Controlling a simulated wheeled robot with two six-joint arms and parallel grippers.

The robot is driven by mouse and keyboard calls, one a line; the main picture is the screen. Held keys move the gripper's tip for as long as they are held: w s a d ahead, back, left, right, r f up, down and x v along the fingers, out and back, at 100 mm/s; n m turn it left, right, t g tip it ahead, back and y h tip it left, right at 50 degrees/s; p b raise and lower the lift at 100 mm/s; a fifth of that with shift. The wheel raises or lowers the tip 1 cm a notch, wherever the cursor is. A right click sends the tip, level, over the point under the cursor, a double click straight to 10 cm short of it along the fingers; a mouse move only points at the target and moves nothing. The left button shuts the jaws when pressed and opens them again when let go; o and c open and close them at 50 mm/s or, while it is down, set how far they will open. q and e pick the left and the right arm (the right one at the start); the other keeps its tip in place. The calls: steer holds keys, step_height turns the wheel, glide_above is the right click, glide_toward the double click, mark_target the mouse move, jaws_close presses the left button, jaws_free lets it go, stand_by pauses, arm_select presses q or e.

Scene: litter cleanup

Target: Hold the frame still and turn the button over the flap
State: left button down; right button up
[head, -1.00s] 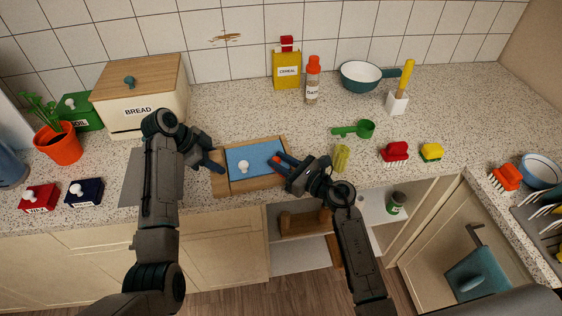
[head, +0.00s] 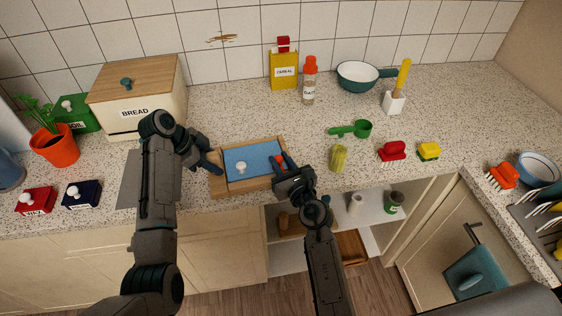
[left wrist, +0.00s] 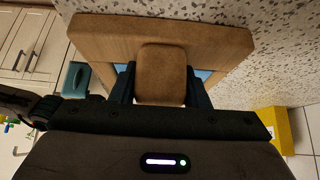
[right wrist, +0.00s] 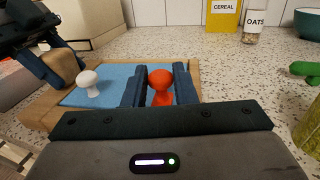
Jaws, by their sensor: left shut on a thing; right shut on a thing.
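The wooden frame (head: 262,185) lies on the counter, with the blue flap (head: 250,155) set inside it. A white knob (head: 241,167) stands on the flap and also shows in the right wrist view (right wrist: 90,82). My left gripper (head: 214,170) is shut on the frame's wooden tab (left wrist: 162,72) at its left end. My right gripper (head: 283,163) is shut on the red-orange button (right wrist: 160,84) at the frame's right side. The fingers stand on both sides of the button, and its lower part is partly hidden between them.
A yellow-green object (head: 339,158), a green scoop (head: 352,130) and a red brush (head: 392,151) lie to the right. The bread box (head: 135,100) stands at the back left. An open shelf (head: 345,225) is below the counter. Counter behind the frame is clear.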

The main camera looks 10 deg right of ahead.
arm_select(q)
steer(key=shift+f, duration=0.1)
arm_select(e)
steer(key=o, duration=1)
steer(key=v, duration=1.2)
steer(key=shift+s+d, duration=0.1)
arm_select(q)
steer(key=c, duration=0.7)
jaws_free()
steer(key=shift+v, duration=3.8)
steer(key=shift+w, duration=0.1)
